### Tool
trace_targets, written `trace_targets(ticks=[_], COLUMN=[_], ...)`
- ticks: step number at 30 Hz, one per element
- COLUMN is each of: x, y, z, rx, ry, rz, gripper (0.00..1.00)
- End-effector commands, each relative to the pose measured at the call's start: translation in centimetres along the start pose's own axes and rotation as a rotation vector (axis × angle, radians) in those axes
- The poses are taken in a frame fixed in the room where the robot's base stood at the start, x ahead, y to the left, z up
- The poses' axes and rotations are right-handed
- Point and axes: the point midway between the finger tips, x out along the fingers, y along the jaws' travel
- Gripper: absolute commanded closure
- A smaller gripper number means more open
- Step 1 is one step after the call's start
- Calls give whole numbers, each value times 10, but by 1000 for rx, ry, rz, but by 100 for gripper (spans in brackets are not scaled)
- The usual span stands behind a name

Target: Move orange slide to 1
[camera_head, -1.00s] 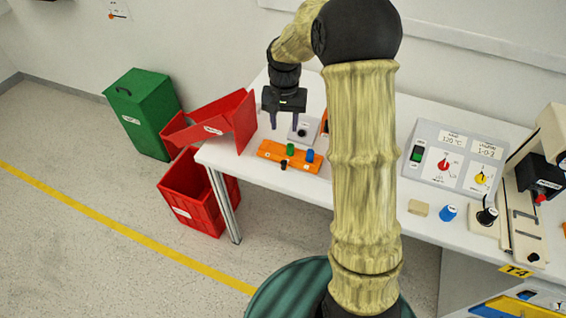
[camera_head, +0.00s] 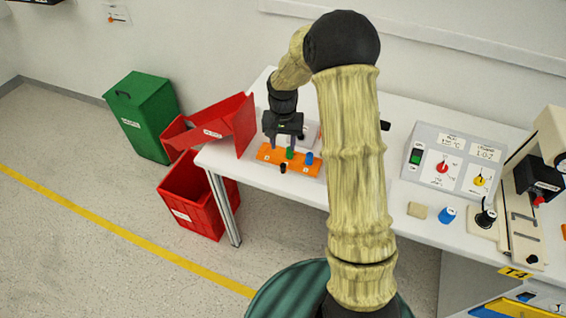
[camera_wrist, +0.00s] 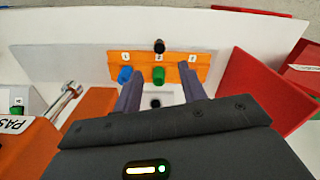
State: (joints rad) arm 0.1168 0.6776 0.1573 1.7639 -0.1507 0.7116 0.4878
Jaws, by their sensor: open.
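An orange board (camera_head: 268,155) lies near the table's front left edge, with a green peg (camera_head: 290,153), a blue peg (camera_head: 309,158) and a black peg (camera_head: 283,167) on or beside it. The board also shows in the wrist view (camera_wrist: 143,60), with small white labels and the green peg (camera_wrist: 159,76). My gripper (camera_head: 284,147) is open and empty at the board's rear side. In the wrist view the green peg shows between its fingertips; contact cannot be told. No part is clearly marked as the orange slide; a small wall panel (camera_head: 117,13) has an orange spot.
A red bin (camera_head: 225,125) stands left on the table. A control panel (camera_head: 455,160) with red and yellow knobs is at the right. The table between is partly hidden by my arm.

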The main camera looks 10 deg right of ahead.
Motion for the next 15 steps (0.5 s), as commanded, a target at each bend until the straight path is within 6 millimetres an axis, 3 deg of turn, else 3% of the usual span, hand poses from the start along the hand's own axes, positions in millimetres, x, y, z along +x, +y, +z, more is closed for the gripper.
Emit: trace_targets(ticks=[15], x=[88], y=[0], z=[1], rx=[0], ry=[-3], rz=[1], gripper=[59])
